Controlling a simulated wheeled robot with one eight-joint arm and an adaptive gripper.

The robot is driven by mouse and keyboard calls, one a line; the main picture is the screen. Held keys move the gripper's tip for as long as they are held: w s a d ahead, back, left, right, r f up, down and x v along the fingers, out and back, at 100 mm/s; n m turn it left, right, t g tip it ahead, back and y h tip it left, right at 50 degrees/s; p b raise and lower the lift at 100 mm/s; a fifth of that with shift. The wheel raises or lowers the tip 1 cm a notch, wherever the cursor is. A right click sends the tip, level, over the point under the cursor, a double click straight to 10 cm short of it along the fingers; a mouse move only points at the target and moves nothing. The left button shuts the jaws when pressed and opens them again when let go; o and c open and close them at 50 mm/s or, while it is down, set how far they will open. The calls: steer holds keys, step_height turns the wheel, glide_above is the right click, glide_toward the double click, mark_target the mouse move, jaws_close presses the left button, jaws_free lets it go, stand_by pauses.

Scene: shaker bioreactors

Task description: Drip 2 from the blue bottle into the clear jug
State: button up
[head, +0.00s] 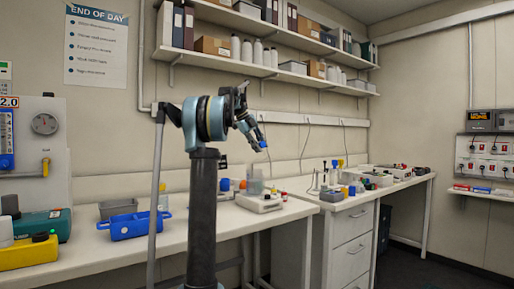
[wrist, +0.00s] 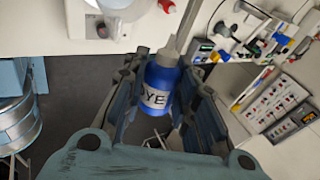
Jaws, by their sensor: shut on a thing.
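My gripper (head: 257,137) is raised above the bench in the head view. In the wrist view its two fingers (wrist: 164,88) are shut around the sides of a blue bottle (wrist: 160,79), with a white label partly reading "YE" and a grey cap with a tapered nozzle. The bottle (head: 262,144) is small in the head view and appears tilted, nozzle end downward. The clear jug (head: 254,181) stands on a white bench device, below my gripper and apart from it. The jug (wrist: 122,6) is cut off at the top of the wrist view. Its contents are unclear.
The white device (head: 262,203) carries the jug, with small coloured caps beside it. A blue tray (head: 134,226), a grey bin (head: 118,207) and a yellow box (head: 28,253) stand on the left bench. Wall shelves (head: 270,71) hang behind my arm.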

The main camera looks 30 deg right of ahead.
mark_target(263, 147)
steer(key=shift+s+f+t, duration=0.2)
steer(key=shift+s+t, duration=0.1)
steer(key=shift+s+d+f+m+t, duration=0.1)
steer(key=shift+s+f+m+t, duration=0.15)
steer(key=shift+s+t, duration=0.45)
steer(key=shift+s+d+f+m+t, duration=0.15)
steer(key=shift+s+f+t, duration=0.25)
steer(key=shift+s, duration=0.6)
steer(key=shift+s+f+m+t, duration=0.2)
steer(key=shift+s+t, duration=0.4)
steer(key=shift+s, duration=0.25)
steer(key=shift+r, duration=0.15)
steer(key=shift+w+r+m+t, duration=0.15)
steer(key=shift+r+m+t, duration=0.25)
steer(key=shift+r+t, duration=0.85)
steer(key=shift+w+a+f+m+t, duration=0.1)
steer(key=shift+w+f+m+t, duration=0.2)
steer(key=shift+t, duration=0.55)
steer(key=shift+w+d+f+m+t, duration=0.1)
steer(key=shift+w+f+m+t, duration=0.2)
steer(key=shift+t, duration=0.55)
steer(key=shift+w+a+f+m+t, duration=0.1)
steer(key=shift+w+f+m+t, duration=0.15)
steer(key=shift+t, duration=0.6)
steer(key=shift+w+f+m+t, duration=0.15)
steer(key=shift+w+m+t, duration=0.25)
steer(key=shift+t, duration=0.4)
